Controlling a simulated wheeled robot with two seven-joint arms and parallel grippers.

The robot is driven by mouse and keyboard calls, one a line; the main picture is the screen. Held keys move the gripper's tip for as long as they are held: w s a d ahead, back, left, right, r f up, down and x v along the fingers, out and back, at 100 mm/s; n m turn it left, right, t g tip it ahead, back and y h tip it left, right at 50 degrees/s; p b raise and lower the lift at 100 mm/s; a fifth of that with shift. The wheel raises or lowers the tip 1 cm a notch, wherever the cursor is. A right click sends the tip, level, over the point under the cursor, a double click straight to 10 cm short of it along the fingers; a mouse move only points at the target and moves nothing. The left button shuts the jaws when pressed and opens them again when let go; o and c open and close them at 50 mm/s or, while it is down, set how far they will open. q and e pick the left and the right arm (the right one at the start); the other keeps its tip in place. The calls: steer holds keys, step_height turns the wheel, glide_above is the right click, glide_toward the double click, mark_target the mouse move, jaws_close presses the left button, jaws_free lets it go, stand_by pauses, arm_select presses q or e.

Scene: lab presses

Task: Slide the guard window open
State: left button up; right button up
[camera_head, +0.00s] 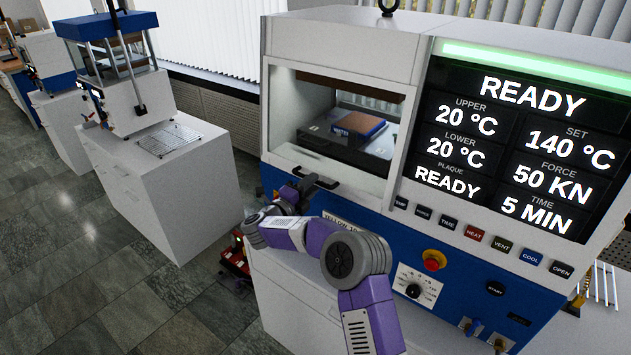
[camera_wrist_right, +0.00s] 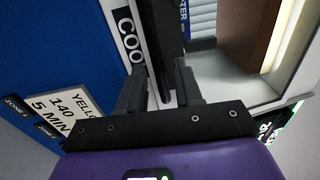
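The guard window (camera_head: 345,160) is the clear front pane of the press, with its black handle (camera_head: 322,183) low on the front. My right gripper (camera_head: 303,188) is at the left end of this handle in the head view, partly hidden by its own wrist. In the right wrist view the two fingers (camera_wrist_right: 160,88) are apart, and a dark upright bar, seemingly the handle (camera_wrist_right: 168,45), shows between them. Whether either finger touches it cannot be told. My left gripper is not in view.
Inside the press chamber lies a block with an orange-brown top (camera_head: 357,124). A blue front panel with a red stop button (camera_head: 433,260) and a lit display (camera_head: 520,140) are at the right.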

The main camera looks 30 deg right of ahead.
steer(key=shift+x, duration=1.25)
steer(key=shift+w, duration=0.1)
jaws_close()
